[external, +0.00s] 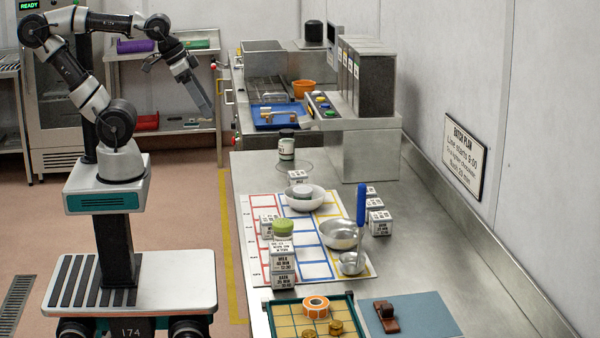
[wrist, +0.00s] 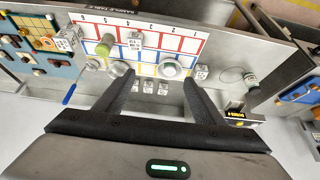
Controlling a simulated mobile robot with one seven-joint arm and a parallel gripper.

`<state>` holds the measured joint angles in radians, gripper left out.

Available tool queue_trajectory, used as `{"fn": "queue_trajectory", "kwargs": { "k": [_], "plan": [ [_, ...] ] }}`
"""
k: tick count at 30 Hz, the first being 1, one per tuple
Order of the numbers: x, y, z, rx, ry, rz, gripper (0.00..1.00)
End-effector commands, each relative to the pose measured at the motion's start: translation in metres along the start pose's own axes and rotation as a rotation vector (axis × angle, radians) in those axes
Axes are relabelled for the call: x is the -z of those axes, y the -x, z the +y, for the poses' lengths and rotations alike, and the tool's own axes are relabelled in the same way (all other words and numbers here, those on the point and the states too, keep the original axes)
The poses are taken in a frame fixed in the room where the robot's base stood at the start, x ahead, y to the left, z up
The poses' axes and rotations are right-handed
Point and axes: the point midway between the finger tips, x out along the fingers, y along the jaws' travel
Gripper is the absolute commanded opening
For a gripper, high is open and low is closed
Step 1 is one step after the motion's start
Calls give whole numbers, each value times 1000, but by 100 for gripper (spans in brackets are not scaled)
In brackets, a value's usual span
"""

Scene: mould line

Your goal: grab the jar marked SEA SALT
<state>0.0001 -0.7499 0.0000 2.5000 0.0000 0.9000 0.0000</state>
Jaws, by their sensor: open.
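No label reading SEA SALT is legible in either view. A jar with a dark lid and a pale label with dark lettering (external: 286,148) stands upright at the far end of the steel table; it also shows at the right in the wrist view (wrist: 250,80). A jar with a green lid (external: 283,228) stands among white printed blocks nearer the front; in the wrist view (wrist: 103,48) it is at the upper left. My gripper (external: 205,108) is raised left of the table, apart from both jars. Its open, empty fingers show in the wrist view (wrist: 160,78).
A printed grid sheet (external: 258,205) holds metal bowls (external: 340,235), a blue-handled ladle (external: 361,205) and several blocks. A green-edged tray (external: 267,322) and a blue mat (external: 432,318) lie at the front.

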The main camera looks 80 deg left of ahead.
Motion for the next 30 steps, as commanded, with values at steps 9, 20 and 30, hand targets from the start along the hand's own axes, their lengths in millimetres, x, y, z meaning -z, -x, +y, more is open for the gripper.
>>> {"fn": "queue_trajectory", "kwargs": {
  "k": [9,20,30],
  "plan": [
    [0,0,0,0,0,0,70],
    [85,-63,-77,45,303,0,70],
    [144,-198,-292,299,716,40,70]
  ]
}}
